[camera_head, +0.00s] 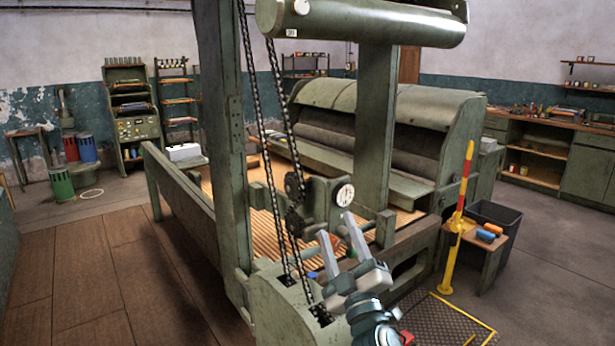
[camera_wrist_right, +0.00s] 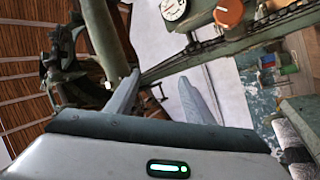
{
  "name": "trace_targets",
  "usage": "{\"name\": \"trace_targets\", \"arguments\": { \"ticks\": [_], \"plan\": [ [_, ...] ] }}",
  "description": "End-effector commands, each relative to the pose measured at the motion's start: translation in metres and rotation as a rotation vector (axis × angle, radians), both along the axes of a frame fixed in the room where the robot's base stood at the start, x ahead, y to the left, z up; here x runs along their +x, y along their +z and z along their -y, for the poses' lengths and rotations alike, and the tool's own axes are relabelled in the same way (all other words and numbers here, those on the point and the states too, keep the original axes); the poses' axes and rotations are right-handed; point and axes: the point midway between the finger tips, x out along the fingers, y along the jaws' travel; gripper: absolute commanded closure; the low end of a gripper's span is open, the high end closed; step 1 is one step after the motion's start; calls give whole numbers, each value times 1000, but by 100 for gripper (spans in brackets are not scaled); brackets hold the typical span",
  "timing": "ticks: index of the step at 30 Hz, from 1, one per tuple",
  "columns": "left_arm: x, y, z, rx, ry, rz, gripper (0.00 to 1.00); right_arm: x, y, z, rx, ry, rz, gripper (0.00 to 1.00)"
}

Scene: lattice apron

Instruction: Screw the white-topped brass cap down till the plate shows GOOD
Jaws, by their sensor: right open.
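A small round white top (camera_head: 301,6) shows on the green cylinder (camera_head: 370,22) at the upper edge of the head view; I take it for the cap, but no brass is clear. A small white plate (camera_head: 291,32) with dark marks is just below it, too small to read. My right gripper (camera_head: 335,224) is open and empty, fingers pointing up, well below the cylinder and in front of the machine. Its spread fingers also show in the right wrist view (camera_wrist_right: 162,85), with nothing between them. My left gripper is not in view.
A green post (camera_head: 222,150) and hanging chains (camera_head: 278,150) stand left of my right gripper. A round white dial (camera_head: 345,195) is just behind it. In the wrist view an orange knob (camera_wrist_right: 228,12) sits by the dial. A yellow-red post (camera_head: 458,215) stands at right.

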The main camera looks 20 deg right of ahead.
Motion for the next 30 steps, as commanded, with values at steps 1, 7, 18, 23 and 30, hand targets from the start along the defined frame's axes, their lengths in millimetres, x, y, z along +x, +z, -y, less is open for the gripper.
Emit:
{"name": "trace_targets", "arguments": {
  "ticks": [1,7,18,23,30],
  "plan": [
    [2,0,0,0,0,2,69,6,34,-7,-69,13,82,52],
    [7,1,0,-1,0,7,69,11,139,-47,-360,63,362,52],
    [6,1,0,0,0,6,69,9,264,-116,-987,90,701,52],
    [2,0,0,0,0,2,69,18,299,-128,-1276,65,754,52],
    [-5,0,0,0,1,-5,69,42,347,-110,-1698,-19,700,52]
  ]
}}
